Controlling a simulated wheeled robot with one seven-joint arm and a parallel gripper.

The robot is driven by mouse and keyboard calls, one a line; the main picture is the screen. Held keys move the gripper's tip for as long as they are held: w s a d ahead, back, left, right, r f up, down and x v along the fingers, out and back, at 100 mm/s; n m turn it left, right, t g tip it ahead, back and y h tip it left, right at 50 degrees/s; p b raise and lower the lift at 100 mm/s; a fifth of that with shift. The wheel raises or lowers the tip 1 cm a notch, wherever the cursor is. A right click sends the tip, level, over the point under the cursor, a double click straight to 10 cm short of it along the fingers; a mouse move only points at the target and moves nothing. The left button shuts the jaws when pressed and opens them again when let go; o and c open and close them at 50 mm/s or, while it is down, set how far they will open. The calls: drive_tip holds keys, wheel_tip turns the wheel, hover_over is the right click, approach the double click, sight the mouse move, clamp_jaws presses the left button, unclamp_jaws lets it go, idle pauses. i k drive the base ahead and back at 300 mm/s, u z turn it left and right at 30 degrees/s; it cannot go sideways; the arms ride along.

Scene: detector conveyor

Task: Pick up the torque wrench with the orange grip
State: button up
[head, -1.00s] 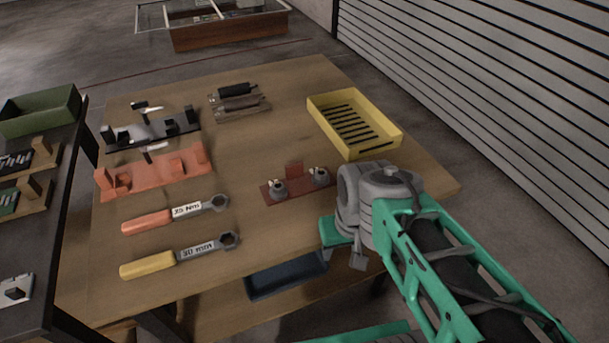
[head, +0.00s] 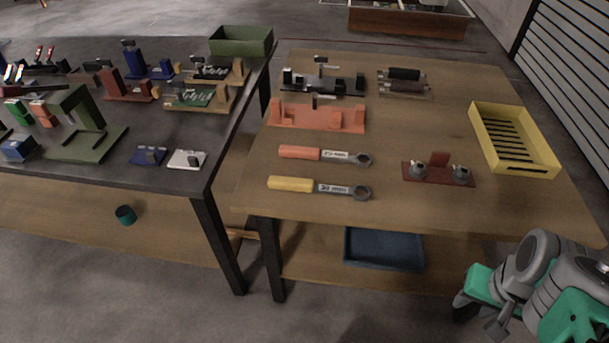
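The torque wrench with the orange grip (head: 326,155) lies flat on the wooden bench, its grip to the left and its grey ring head to the right. It has a white label on its shaft. A second wrench with a yellow grip (head: 319,188) lies parallel to it, nearer the bench's front edge. Nothing covers either wrench. My arm's grey and green links show at the bottom right, in front of the bench and well apart from the wrenches. No gripper fingers can be made out.
An orange fixture (head: 318,118) stands just behind the orange-grip wrench. A red stand (head: 437,173) is to its right, and a yellow tray (head: 514,140) lies farther right. A dark table (head: 180,140) with several fixtures stands left. A blue bin (head: 384,249) sits below the bench.

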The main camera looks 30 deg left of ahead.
sight(289, 151)
drive_tip(key=k, duration=0.2)
drive_tip(key=u, duration=1.15)
drive_tip(key=i, duration=0.5)
drive_tip(key=u, duration=0.55)
drive_tip(key=k, duration=1.15)
drive_tip(key=z, duration=0.15)
drive_tip(key=i, duration=1.65)
drive_tip(key=u, duration=0.9)
